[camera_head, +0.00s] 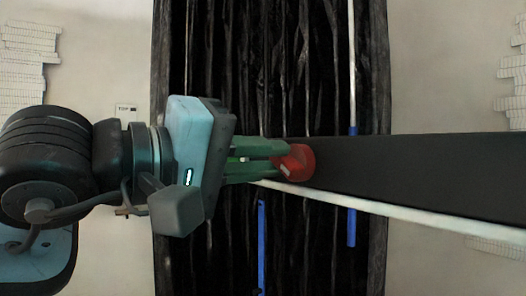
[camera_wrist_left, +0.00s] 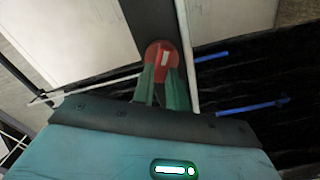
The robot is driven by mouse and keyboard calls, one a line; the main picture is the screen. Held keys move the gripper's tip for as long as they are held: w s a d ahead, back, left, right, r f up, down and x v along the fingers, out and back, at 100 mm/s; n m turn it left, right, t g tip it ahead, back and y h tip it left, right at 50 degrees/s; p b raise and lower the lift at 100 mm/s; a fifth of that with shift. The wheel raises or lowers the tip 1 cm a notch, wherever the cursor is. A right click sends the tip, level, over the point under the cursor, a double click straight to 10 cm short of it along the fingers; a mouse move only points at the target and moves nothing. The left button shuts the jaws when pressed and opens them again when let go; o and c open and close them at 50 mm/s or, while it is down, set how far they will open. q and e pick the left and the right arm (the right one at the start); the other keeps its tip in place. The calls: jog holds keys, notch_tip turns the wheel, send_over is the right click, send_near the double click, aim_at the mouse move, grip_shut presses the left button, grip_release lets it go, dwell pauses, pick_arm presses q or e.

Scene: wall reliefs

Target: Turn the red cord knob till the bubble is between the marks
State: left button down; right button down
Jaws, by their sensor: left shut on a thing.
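The red knob (camera_head: 300,165) sits at the left end of a wide dark bar (camera_head: 430,170) and has a pale mark on its face. In the left wrist view the knob (camera_wrist_left: 160,54) shows just past the fingertips. My left gripper (camera_head: 283,160) reaches in from the left with green fingers and is shut on the knob. The fingers cover part of the knob; they also show in the left wrist view (camera_wrist_left: 163,78). I cannot make out a bubble or its marks in either view. My right gripper is not in view.
A tall dark ribbed panel (camera_head: 270,70) stands behind the knob. A white rod (camera_head: 420,214) slants below the bar. Blue pieces (camera_head: 352,228) and (camera_head: 261,240) hang on thin upright lines.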

pick_arm(q)
jog(key=n, duration=0.3)
jog(key=shift+n+p, duration=0.3)
jog(key=shift+p, duration=0.05)
jog(key=n, duration=0.3)
jog(key=shift+f+n+p, duration=0.2)
jog(key=shift+n+p, duration=0.1)
jog(key=shift+p, duration=0.1)
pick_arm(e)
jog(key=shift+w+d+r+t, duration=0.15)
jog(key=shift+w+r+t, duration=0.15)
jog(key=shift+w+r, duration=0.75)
pick_arm(q)
jog(key=shift+f+n, duration=0.1)
jog(key=shift+n, duration=0.2)
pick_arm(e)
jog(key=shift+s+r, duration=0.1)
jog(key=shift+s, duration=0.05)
pick_arm(q)
jog(key=c, duration=1.4)
grip_release()
